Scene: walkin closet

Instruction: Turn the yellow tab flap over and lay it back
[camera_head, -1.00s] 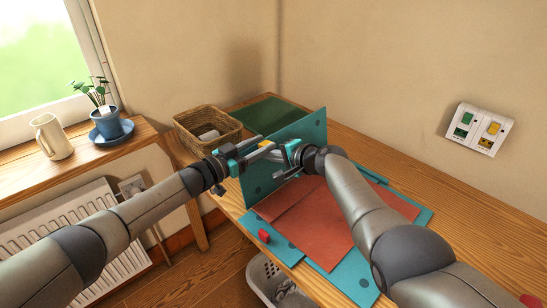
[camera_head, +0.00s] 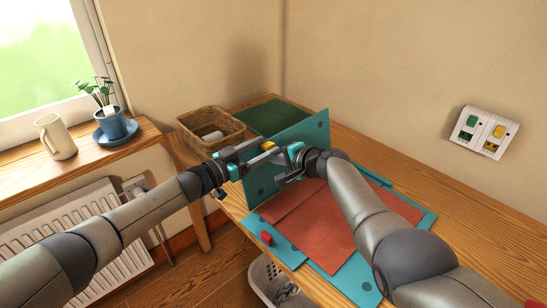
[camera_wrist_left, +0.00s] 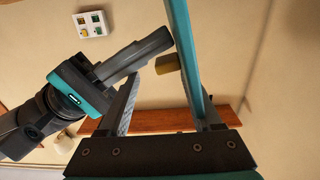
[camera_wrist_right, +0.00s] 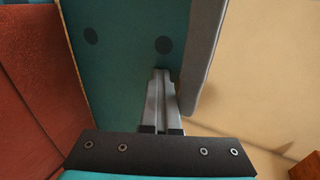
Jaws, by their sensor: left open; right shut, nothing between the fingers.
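The teal flap (camera_head: 303,132) stands upright on edge on the bench, its dark-dotted face toward the red panel. Its yellow tab (camera_head: 269,145) is at the top edge and also shows in the left wrist view (camera_wrist_left: 167,63). My left gripper (camera_head: 262,155) is open at the top of the flap. In its wrist view the flap's edge and tab lie between the fingers, close to the right-hand finger. My right gripper (camera_head: 284,178) is shut and empty. In its wrist view the closed fingers (camera_wrist_right: 163,80) are right at the flap's dotted face; contact is unclear.
A red panel (camera_head: 330,228) lies on a teal base (camera_head: 355,281) with a red tab (camera_head: 266,239) at its left. A wicker basket (camera_head: 208,128) and dark green mat (camera_head: 272,116) stand behind. A grey bin (camera_head: 262,285) sits below the bench. The bench's right side is clear.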

